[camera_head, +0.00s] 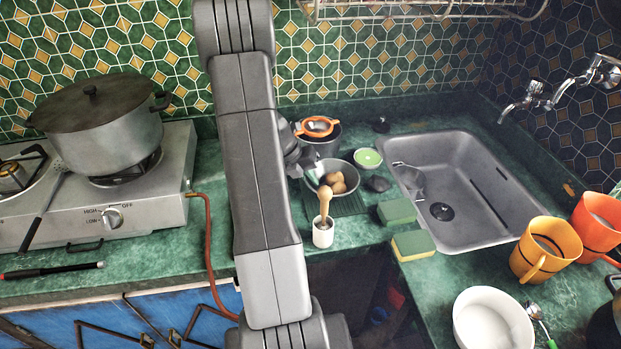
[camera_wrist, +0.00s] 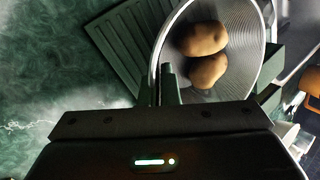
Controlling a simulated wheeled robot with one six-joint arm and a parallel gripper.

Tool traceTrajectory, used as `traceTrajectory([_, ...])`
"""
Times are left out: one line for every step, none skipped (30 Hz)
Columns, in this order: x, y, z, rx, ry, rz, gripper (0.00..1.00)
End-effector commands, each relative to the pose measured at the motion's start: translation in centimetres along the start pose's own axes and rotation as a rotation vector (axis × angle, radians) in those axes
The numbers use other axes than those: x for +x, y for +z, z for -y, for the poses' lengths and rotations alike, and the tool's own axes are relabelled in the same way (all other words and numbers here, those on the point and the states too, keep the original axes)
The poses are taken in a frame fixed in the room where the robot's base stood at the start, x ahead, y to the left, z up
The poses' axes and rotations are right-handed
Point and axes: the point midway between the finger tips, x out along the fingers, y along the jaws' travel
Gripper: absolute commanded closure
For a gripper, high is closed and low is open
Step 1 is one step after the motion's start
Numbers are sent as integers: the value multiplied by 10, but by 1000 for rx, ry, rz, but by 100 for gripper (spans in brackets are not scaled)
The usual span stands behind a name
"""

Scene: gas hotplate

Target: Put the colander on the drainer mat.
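The colander (camera_head: 350,172) is a round grey metal bowl holding brown potatoes. It also shows in the wrist view (camera_wrist: 233,75), at upper right of my gripper. The drainer mat (camera_head: 347,207) is dark green and ribbed. It shows beneath and in front of the colander in the head view, and left of it in the wrist view (camera_wrist: 121,47). My gripper (camera_wrist: 166,78) has its two fingers close together on the colander's near rim, with the rim between them. In the head view my arm partly hides the gripper and the mat. Contact between colander and mat cannot be told.
A white cup with a wooden tool (camera_head: 322,232) stands in front of the mat. A pot with an orange strainer (camera_head: 317,126) is behind the colander. The hotplate (camera_head: 150,195) is left.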

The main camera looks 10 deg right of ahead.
Motion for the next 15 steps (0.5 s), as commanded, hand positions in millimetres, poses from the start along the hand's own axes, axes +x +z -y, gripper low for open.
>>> traceTrajectory([0,0,0,0,0,2,100])
traceTrajectory([0,0,0,1,0,2,100])
traceTrajectory([0,1,0,1,0,2,100])
traceTrajectory([0,1,0,1,0,2,100])
traceTrajectory([0,1,0,1,0,2,100])
traceTrajectory([0,1,0,1,0,2,100])
traceTrajectory([0,0,0,1,0,2,100])
traceTrajectory([1,0,-1,1,0,2,100])
traceTrajectory([2,0,-1,0,0,2,100])
traceTrajectory([2,0,-1,1,0,2,92])
traceTrajectory([1,0,-1,1,0,2,86])
traceTrajectory([1,0,-1,1,0,2,78])
traceTrajectory([1,0,-1,1,0,2,76])
traceTrajectory([1,0,-1,1,0,2,76])
traceTrajectory([1,0,-1,1,0,2,76])
